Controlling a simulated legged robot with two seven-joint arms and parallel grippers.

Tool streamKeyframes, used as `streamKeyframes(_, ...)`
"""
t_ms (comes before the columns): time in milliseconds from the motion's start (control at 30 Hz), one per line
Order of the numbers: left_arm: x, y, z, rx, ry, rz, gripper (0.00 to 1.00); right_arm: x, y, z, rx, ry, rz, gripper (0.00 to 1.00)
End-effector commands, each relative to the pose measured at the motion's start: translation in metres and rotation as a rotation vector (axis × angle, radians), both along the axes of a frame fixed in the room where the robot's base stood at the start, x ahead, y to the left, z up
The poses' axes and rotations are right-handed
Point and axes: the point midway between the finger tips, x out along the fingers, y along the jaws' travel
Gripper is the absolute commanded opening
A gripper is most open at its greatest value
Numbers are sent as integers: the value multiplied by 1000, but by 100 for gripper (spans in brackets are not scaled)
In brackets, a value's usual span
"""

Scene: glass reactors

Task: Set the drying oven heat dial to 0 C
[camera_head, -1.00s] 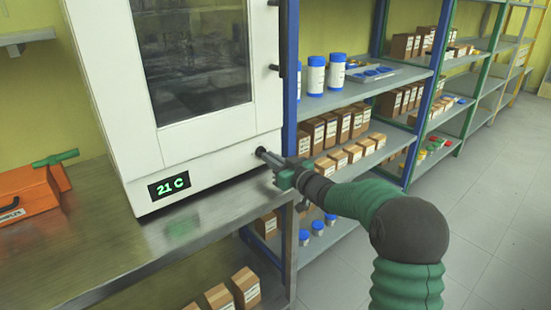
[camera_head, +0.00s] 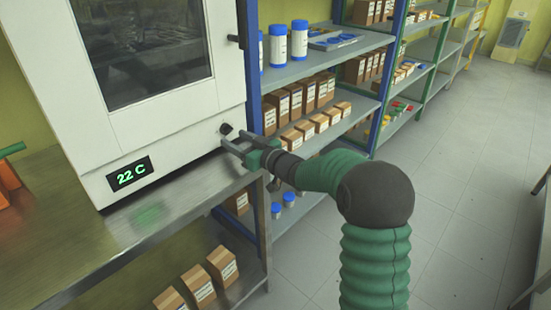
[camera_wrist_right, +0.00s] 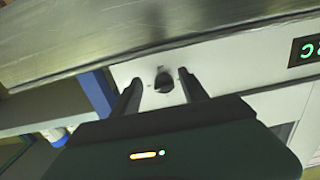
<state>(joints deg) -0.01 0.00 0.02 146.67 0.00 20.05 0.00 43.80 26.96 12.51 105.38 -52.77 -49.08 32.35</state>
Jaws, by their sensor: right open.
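The white drying oven (camera_head: 172,118) stands on a metal bench at the left of the head view. Its display (camera_head: 129,174) reads 22 C in green. The small black heat dial (camera_head: 226,128) is at the lower right of the oven front. It also shows in the wrist view (camera_wrist_right: 163,83), in front of the gap between the fingers. My right gripper (camera_head: 234,141) is open and empty, its fingertips close to the dial and apart from it. In the wrist view my right gripper (camera_wrist_right: 160,90) has one finger to each side of the dial. My left gripper is not in view.
The metal bench (camera_head: 90,235) runs under the oven. A shelf rack (camera_head: 325,60) with boxes and blue-capped bottles stands right of the oven. An orange case (camera_head: 8,182) is at the far left edge. The floor at the right is mostly clear.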

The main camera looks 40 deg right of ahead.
Motion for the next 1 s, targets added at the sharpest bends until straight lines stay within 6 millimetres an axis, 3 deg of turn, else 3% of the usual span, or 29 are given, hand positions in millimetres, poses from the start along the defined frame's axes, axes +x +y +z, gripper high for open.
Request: streamKeyframes(1000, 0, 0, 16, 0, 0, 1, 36, -90, -15, 0, 1, 2, -13, 53)
